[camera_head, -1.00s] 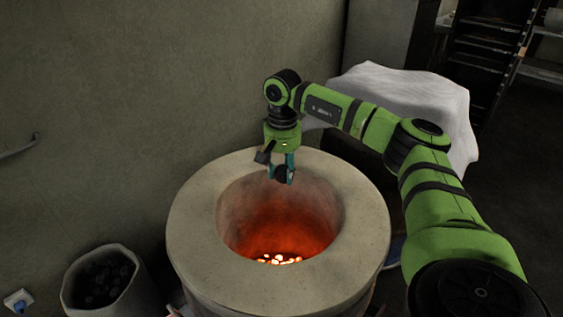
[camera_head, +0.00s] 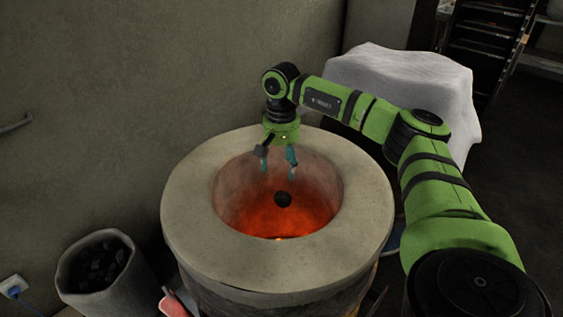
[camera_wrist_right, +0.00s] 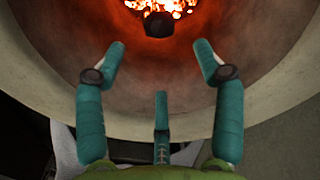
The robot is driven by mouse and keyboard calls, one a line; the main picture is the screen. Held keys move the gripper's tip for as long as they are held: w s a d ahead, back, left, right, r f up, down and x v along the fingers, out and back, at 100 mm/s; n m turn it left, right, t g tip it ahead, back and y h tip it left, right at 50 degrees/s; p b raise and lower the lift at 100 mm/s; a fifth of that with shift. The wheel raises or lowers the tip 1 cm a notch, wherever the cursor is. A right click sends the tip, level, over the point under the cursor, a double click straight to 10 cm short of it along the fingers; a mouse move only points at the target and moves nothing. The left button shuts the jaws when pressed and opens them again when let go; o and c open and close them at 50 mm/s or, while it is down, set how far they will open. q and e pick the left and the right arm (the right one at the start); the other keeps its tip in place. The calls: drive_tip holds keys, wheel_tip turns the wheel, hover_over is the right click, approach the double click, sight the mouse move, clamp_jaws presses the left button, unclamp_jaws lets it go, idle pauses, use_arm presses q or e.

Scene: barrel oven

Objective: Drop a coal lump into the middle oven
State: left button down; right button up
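The round barrel oven (camera_head: 185,210) stands in the middle of the head view, with its inside glowing orange-red. A dark coal lump (camera_head: 283,199) is inside the oven mouth, below my right gripper and apart from it. The coal lump also shows in the right wrist view (camera_wrist_right: 158,24), in front of glowing embers (camera_wrist_right: 165,5). My right gripper (camera_head: 279,176) is open and empty above the oven opening. Its spread teal fingers show in the right wrist view (camera_wrist_right: 160,60). My left gripper is not in view.
A sack of dark coal lumps (camera_head: 92,268) stands at the lower left beside the oven. A white cloth-covered object (camera_head: 400,85) is behind the oven. A wall is behind, with a rack (camera_head: 490,40) at the upper right.

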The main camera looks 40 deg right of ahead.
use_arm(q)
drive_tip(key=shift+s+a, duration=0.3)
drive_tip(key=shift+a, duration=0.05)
use_arm(e)
wheel_tip(320, 180, up, 12)
idle(0.4)
drive_tip(key=shift+r, duration=0.1)
